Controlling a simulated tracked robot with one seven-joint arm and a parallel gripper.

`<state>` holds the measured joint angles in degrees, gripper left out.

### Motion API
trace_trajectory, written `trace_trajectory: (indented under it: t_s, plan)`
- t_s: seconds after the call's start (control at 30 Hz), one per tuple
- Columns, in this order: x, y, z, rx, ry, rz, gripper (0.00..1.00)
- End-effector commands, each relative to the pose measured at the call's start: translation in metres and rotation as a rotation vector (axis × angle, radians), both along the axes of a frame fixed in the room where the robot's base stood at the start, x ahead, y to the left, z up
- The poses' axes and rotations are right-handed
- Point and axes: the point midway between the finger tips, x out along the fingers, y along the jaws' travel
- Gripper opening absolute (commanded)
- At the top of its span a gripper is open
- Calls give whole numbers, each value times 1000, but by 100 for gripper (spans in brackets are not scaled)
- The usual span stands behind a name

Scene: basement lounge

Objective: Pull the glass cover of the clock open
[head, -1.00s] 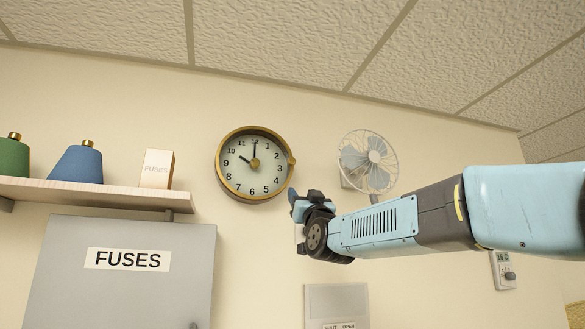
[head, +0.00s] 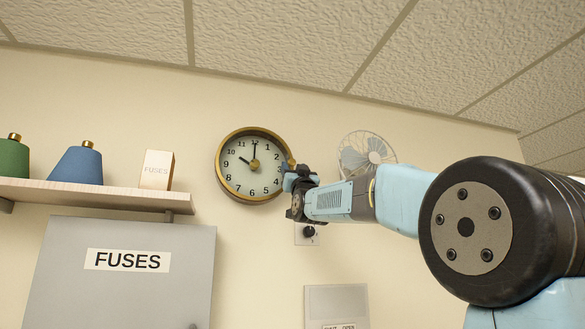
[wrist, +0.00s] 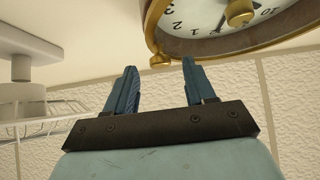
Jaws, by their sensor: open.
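The round wall clock (head: 233,186) has a brass rim, a white dial and a brass centre knob. Its cover appears closed against the dial. A small brass knob stands at the right side of the rim, partly hidden by my gripper in the head view. In the wrist view the clock (wrist: 228,46) is at the upper right, and the rim knob (wrist: 160,61) shows beyond and between the fingertips. My gripper (head: 287,172) is at the clock's right edge. Its two blue fingers (wrist: 159,64) are apart with nothing held between them. Contact with the knob cannot be told.
A wall fan (head: 372,150) is to the right of the clock, close behind my arm. A shelf (head: 90,196) with blue and green containers and a fuse box carton (head: 157,170) is on the left, above a grey FUSES cabinet (head: 150,285). A switch plate (head: 303,238) is below my gripper.

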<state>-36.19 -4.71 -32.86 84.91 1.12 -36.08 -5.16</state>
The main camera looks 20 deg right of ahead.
Motion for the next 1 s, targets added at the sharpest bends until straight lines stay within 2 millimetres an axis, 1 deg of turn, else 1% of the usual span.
trace_trajectory:
  t_s: [0.1,0.23,0.6,1.0]
  plan:
    - [9,0,8,-1,0,-1,54]
    - [14,0,14,-1,0,-1,54]
    - [16,0,16,-1,1,1,54]
    - [16,1,16,-1,1,1,16]
